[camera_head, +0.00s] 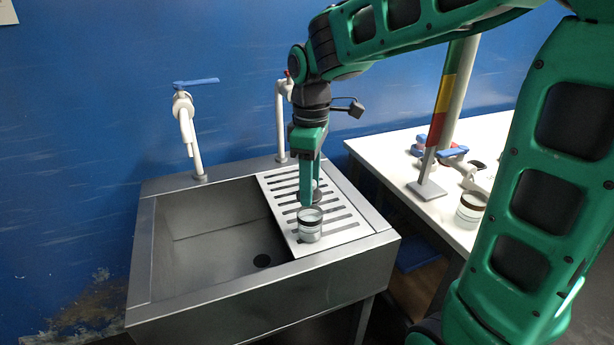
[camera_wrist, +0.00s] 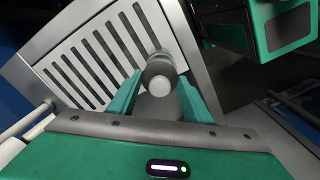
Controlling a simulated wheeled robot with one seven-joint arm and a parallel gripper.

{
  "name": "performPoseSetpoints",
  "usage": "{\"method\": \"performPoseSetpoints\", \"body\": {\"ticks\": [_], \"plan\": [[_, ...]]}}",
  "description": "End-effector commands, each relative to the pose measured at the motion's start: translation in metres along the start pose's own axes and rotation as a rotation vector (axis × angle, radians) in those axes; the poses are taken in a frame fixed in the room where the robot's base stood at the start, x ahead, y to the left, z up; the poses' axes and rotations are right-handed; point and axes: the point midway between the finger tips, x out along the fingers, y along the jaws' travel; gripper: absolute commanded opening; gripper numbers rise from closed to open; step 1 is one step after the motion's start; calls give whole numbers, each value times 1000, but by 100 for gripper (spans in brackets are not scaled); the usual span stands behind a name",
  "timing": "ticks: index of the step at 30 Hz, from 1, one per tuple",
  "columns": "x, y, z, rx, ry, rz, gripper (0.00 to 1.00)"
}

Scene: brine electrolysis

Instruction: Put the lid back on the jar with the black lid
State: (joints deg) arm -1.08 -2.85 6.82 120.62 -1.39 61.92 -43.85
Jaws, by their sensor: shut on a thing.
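A small clear jar (camera_head: 310,231) with a pale content and a dark rim stands upright on the slatted drainboard (camera_head: 343,238) beside the sink basin. My gripper (camera_head: 311,200) points down just behind and above this jar. It is shut on a small round thing, dark below and pale on top, that looks like the lid (camera_head: 317,196), partly hidden by a finger. In the wrist view the green fingers of my gripper (camera_wrist: 160,90) flank a pale round face, with a grey round shape just beyond. I cannot tell whether the lid touches the jar.
The steel basin (camera_head: 205,235) lies open left of the drainboard, with two taps (camera_head: 187,125) behind. A white table (camera_head: 405,150) at right holds a banded jar (camera_head: 471,209), a stand (camera_head: 427,188) and small blue-and-red items. A blue wall closes the back.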

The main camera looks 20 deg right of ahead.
Motion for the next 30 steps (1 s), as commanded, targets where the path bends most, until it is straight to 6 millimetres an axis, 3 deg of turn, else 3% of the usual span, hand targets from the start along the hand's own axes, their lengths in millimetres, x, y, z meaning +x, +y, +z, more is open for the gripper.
{"method": "performPoseSetpoints", "body": {"ticks": [13,30], "plan": [[34,0,0,0,-1,-1,24],[40,0,0,-1,0,0,24]]}}
